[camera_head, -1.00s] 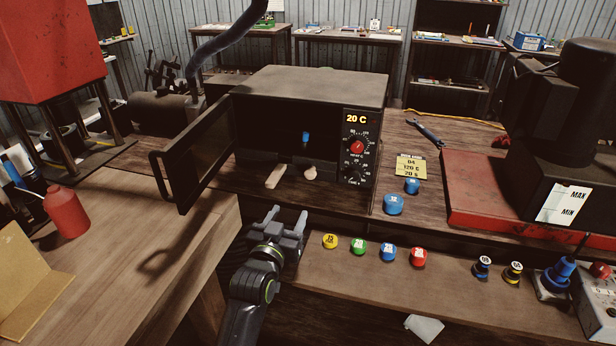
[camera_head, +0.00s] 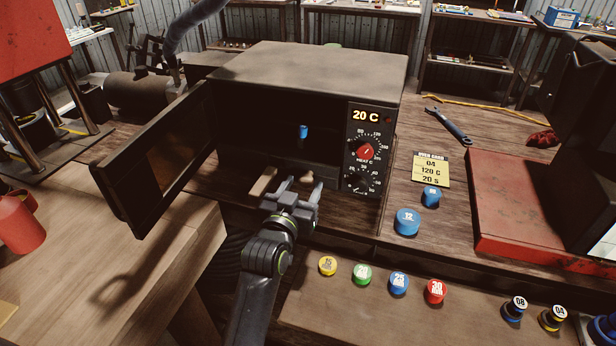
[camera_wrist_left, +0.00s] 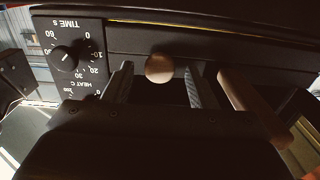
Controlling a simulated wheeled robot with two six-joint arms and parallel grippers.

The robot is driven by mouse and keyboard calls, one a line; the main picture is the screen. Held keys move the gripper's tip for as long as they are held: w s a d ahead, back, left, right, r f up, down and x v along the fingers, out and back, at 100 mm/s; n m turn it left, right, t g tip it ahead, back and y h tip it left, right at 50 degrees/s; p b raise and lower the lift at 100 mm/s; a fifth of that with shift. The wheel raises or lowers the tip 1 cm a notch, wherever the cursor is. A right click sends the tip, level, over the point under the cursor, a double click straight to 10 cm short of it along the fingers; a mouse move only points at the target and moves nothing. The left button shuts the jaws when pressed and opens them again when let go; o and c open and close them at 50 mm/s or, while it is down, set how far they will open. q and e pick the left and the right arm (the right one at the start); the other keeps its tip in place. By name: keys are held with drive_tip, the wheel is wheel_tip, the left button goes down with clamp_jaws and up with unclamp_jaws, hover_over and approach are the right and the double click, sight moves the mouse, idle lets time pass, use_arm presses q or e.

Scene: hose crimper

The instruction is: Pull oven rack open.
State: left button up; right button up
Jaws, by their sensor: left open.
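The oven (camera_head: 310,62) stands on the bench with its door (camera_head: 165,155) swung open to the left. Its display reads 20 C. A blue piece (camera_head: 303,131) stands inside the dark cavity. My left gripper (camera_head: 303,185) is open at the front of the oven, low in the opening. In the left wrist view a round wooden knob (camera_wrist_left: 160,68) shows between the two spread fingers, apart from both. A wooden bar (camera_wrist_left: 255,108) shows beside the fingers; it also shows in the head view (camera_head: 262,182). The rack itself is hidden in shadow. My right gripper is out of view.
An oven card (camera_head: 432,169) and blue caps (camera_head: 407,222) lie right of the oven. Several coloured buttons (camera_head: 398,283) line the front ledge. A red base (camera_head: 535,205) is at the right, a red bottle (camera_head: 18,225) at the left.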

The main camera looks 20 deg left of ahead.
use_arm(q)
drive_tip(key=shift+w, duration=0.3)
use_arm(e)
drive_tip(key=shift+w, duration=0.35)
use_arm(q)
drive_tip(key=shift+s+r, duration=0.1)
drive_tip(key=shift+c, duration=1.2)
clamp_jaws()
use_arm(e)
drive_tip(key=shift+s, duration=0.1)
use_arm(q)
drive_tip(key=shift+a, duration=0.1)
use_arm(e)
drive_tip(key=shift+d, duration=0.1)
